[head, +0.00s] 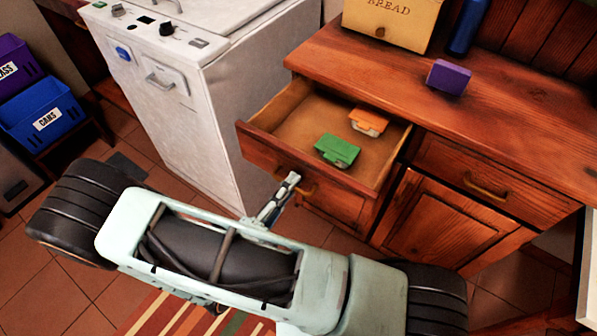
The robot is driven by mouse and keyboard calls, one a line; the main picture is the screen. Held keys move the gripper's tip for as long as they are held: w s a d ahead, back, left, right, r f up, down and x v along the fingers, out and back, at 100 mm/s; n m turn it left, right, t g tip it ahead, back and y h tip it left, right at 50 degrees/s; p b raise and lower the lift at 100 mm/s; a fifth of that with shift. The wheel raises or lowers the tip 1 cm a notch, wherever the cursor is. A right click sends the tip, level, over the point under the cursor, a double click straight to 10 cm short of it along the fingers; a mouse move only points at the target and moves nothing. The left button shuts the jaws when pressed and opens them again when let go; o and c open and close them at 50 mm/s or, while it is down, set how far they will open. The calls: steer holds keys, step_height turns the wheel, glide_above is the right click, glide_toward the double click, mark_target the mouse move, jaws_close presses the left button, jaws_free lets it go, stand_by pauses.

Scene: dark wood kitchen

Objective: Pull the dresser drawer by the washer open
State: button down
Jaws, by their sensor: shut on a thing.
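The dresser drawer (262,150) beside the white washer (225,110) stands open, pulled out from the wooden dresser. Inside it lie a green container (337,151) and an orange container (369,122). My gripper (291,180) is at the drawer's front and shut on its brass handle (308,191). The fingertips and part of the handle are hard to make out at this size.
A bread box (391,22), a purple block (448,77) and a blue bottle (468,25) stand on the dresser top. A closed drawer (466,170) is to the right. Blue and purple bins stand at the far left. A striped rug lies in front.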

steer(key=shift+s+a, duration=0.1)
steer(key=shift+s, duration=0.1)
steer(key=c, duration=2.4)
jaws_free()
steer(key=shift+a, duration=0.1)
steer(key=v, duration=1.2)
steer(key=shift+o, duration=0.5)
